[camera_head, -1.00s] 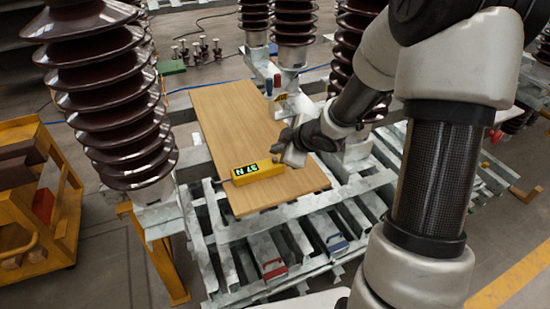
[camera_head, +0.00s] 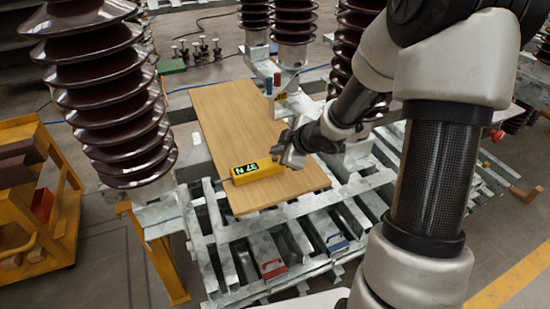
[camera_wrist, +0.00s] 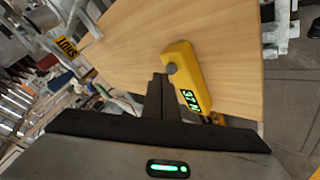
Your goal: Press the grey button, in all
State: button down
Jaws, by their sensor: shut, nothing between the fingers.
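A yellow box (camera_head: 268,170) with a lit green display lies on a wooden board (camera_head: 238,112). In the head view the display reads 37 N. In the wrist view the box (camera_wrist: 190,72) has a round grey button (camera_wrist: 171,69) at the end away from the display. My gripper (camera_wrist: 160,76) is shut and empty, its fingertips right beside the button in that view. I cannot tell whether they touch it. In the head view my gripper (camera_head: 279,152) is at the box's right end, and the button cannot be made out there.
The board rests on a grey metal frame (camera_head: 222,232). Tall brown ribbed insulators (camera_head: 118,100) stand around it. A red-handled block (camera_head: 271,268) and a blue-handled block (camera_head: 336,243) sit low in the frame. A yellow cart (camera_head: 35,190) stands at the left.

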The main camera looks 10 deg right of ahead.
jog(key=shift+f+b, duration=0.45)
jog(key=shift+f, duration=0.1)
dwell(0.6)
jog(key=shift+r, duration=0.15)
jog(key=shift+r+p, duration=0.85)
jog(key=shift+p, duration=0.2)
jog(key=shift+r, duration=0.1)
notch_tip(320, 180, up, 5)
jog(key=p, duration=0.5)
dwell(0.4)
